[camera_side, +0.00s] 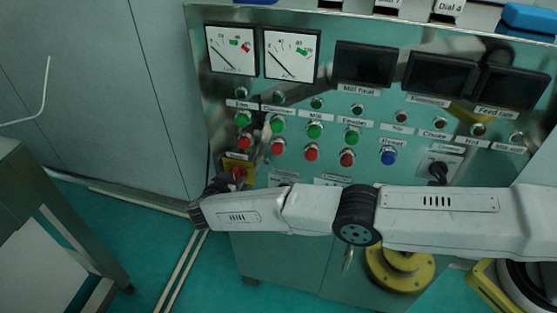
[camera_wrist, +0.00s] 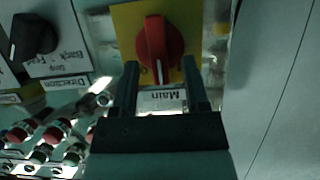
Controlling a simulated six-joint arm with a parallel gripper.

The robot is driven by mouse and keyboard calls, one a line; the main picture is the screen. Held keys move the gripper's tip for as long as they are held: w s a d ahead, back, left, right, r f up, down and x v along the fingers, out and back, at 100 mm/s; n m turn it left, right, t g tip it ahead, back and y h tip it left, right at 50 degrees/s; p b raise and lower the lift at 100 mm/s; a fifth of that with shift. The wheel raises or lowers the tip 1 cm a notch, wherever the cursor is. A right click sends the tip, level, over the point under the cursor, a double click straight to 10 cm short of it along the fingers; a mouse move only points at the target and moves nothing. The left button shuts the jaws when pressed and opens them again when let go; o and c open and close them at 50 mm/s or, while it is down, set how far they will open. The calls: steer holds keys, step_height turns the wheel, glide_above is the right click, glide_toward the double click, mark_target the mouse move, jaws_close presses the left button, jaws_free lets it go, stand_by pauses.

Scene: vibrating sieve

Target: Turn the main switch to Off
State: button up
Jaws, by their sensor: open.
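The main switch (camera_wrist: 160,45) is a red rotary knob on a yellow plate (camera_wrist: 127,22), seen upside down in the wrist view. Its grip stands about upright there, with a white mark at its lower end. A label reading "Main" (camera_wrist: 165,96) is below it. My gripper (camera_wrist: 158,66) is open, with one finger on each side of the knob's lower part. I cannot tell whether the fingers touch it. In the side view, the red switch (camera_side: 238,173) is at the panel's lower left, partly hidden by my wrist.
The panel carries rows of green and red buttons (camera_side: 314,130), a blue button (camera_side: 388,157), gauges (camera_side: 291,54) and dark displays (camera_side: 364,64). A black selector (camera_wrist: 34,36) is beside the main switch in the wrist view. A plain wall (camera_wrist: 270,100) is on the other side.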

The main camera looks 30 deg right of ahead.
steer(key=v, duration=0.7)
stand_by(0.3)
steer(key=shift+d, duration=0.2)
jaws_close()
steer(key=s+d+f+m+t+y, duration=0.2)
steer(key=s+d+m+t+y, duration=0.6)
steer(key=s+d+m+y, duration=0.1)
steer(key=shift+s+d+f+t, duration=0.35)
steer(key=shift+s+d, duration=0.1)
steer(key=shift+d, duration=0.2)
stand_by(0.4)
